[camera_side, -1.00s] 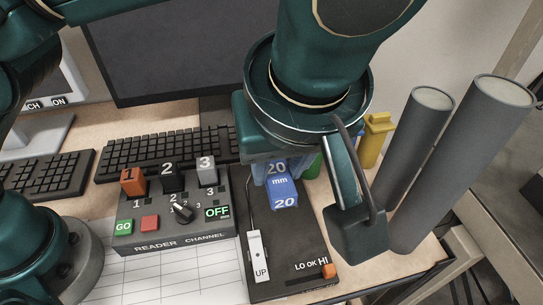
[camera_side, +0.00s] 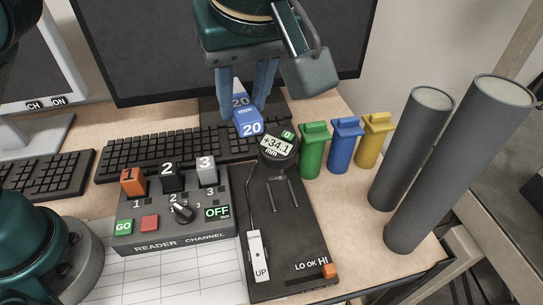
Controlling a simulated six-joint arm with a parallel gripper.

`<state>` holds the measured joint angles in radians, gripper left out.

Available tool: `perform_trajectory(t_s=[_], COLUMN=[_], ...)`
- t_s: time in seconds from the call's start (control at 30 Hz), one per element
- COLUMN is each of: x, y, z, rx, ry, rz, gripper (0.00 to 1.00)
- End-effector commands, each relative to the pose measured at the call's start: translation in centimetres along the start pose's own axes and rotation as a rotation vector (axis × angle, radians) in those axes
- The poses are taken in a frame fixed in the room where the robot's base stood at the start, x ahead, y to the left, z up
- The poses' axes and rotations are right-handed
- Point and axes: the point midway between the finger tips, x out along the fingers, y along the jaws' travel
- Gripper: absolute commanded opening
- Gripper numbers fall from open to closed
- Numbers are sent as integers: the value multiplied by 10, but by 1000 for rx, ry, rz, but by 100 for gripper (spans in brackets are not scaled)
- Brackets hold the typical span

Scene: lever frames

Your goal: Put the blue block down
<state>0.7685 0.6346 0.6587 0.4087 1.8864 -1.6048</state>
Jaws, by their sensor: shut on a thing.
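The blue block (camera_side: 247,123), marked "20 mm", is between the two blue fingers of my gripper (camera_side: 246,108). My gripper is shut on it. The block is held up in front of the dark monitor and appears above the back edge of the black keyboard and the gauge stand. The fingers point down, and the block's lower face shows "20". Whether anything lies directly beneath the block cannot be told from this view.
A black gauge stand (camera_side: 300,238) has a dial reading "+34.1 mm" (camera_side: 277,147) and a white "UP" lever. Green (camera_side: 313,152), blue (camera_side: 346,148) and yellow (camera_side: 373,142) containers stand right of it. Two grey cylinders (camera_side: 412,150) stand further right. A reader box (camera_side: 173,208) sits left.

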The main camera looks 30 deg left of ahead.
Motion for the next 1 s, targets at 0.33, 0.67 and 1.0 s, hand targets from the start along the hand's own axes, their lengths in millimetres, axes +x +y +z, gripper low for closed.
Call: perform_trajectory(t_s=[0.33,0.67,1.0], x=[10,32,62], y=[-29,-69,-94], z=[-57,-88,-78], rx=[68,293,684], ry=[1,2,1], rz=[32,127,287], gripper=[0,0,0])
